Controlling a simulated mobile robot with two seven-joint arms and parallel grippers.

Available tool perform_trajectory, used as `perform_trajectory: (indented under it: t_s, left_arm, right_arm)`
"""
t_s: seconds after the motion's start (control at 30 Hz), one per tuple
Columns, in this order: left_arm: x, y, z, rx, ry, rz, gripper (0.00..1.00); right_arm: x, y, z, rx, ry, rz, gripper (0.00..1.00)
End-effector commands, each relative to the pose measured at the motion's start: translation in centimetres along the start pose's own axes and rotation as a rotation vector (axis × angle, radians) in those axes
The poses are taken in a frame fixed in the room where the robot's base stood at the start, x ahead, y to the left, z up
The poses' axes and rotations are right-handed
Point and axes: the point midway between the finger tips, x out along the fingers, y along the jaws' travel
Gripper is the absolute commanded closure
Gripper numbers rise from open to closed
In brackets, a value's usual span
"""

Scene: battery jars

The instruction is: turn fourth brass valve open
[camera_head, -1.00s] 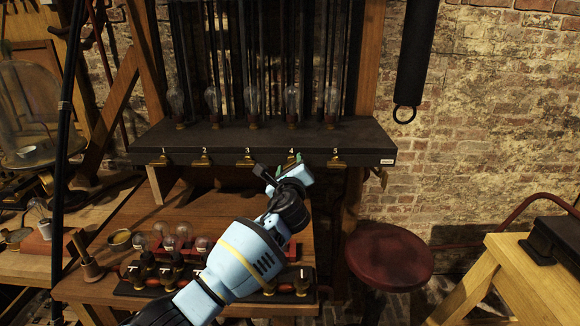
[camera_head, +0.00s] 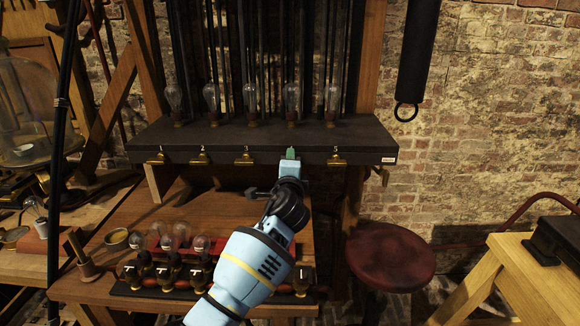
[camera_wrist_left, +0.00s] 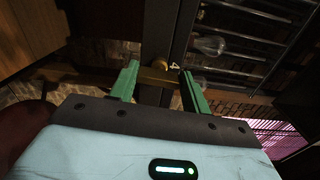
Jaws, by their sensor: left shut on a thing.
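A dark shelf (camera_head: 220,136) carries a row of brass valves on its front edge, numbered 1 to 5. Valves 1 (camera_head: 156,158), 2 (camera_head: 201,157), 3 (camera_head: 244,158) and 5 (camera_head: 337,158) show in the head view. The fourth valve is hidden there behind my left gripper (camera_head: 290,154), whose green fingers reach the shelf edge. In the left wrist view the fourth brass valve (camera_wrist_left: 158,75) lies between the two green fingers of my left gripper (camera_wrist_left: 160,76), below the figure 4. The fingers are shut on its handle. My right gripper is not in view.
Glass bulbs (camera_head: 291,100) stand on the shelf above the valves. Below, a wooden bench (camera_head: 235,210) holds a black block with brass fittings (camera_head: 165,275) and more bulbs. A red stool (camera_head: 390,255) stands to the right.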

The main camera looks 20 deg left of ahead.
Motion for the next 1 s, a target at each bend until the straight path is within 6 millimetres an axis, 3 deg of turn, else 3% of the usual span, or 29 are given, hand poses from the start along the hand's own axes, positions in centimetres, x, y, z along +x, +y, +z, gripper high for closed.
perform_trajectory:
  t_s: [0.77,0.8,0.93,1.0]
  left_arm:
    - [-0.01,-0.04,-0.02,-0.101,0.001,0.0,0.76]
    - [-0.01,-0.04,-0.02,-0.101,0.001,0.0,0.49]
    - [-0.01,-0.04,-0.02,-0.1,0.001,-0.001,0.32]
    - [-0.01,-0.03,-0.02,-0.099,0.0,0.0,0.31]
  right_arm:
    - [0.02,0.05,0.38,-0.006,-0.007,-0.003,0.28]
    - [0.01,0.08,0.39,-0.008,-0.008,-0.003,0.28]
    - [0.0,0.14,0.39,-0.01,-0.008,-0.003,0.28]
    - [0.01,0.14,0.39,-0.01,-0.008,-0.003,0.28]
